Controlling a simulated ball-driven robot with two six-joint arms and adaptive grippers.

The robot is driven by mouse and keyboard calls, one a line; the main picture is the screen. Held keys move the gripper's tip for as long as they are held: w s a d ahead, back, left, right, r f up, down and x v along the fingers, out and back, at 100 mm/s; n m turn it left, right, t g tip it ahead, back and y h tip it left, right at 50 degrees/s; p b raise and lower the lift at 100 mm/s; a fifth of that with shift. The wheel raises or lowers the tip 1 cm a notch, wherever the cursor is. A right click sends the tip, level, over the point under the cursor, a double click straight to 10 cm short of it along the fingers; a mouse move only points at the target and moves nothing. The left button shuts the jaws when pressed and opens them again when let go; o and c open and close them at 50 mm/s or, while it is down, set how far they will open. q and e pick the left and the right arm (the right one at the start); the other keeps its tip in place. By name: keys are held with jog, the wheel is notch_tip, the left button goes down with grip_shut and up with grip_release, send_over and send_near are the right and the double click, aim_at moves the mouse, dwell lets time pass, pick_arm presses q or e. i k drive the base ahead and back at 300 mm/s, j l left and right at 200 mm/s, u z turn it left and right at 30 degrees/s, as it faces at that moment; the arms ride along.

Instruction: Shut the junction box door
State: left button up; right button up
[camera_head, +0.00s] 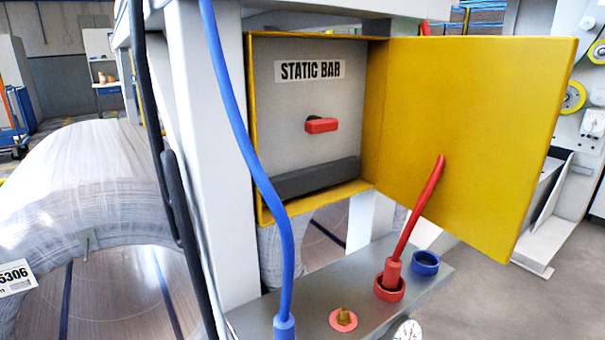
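The yellow junction box (256,130) is mounted beside a white post. Its grey inside shows a "STATIC BAR" label (309,71), a red switch handle (321,125) and a dark grey block (315,178) along the bottom. The yellow door (470,120) stands wide open, swung out to the right from the box's right edge. Neither of my grippers shows in the head view, and nothing of mine touches the door.
The red cable rises in front of the door. A blue cable (238,120) hangs at the box's left. A wrapped coil (75,190) stands left.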

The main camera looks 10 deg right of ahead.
aim_at(490, 105)
jog(key=l+u, duration=0.1)
jog(key=u, duration=0.2)
jog(key=l+u, duration=0.4)
jog(key=l, duration=0.35)
jog(key=l+u, duration=0.15)
jog(key=l, duration=0.3)
jog(key=k+l+u, duration=0.15)
jog(key=l, duration=0.35)
jog(key=l+u, duration=0.15)
jog(key=l, duration=0.3)
jog(key=k+l, duration=0.2)
jog(key=l, duration=0.25)
jog(key=k+j, duration=0.2)
jog(key=k+j+u, duration=0.05)
jog(key=j, duration=0.05)
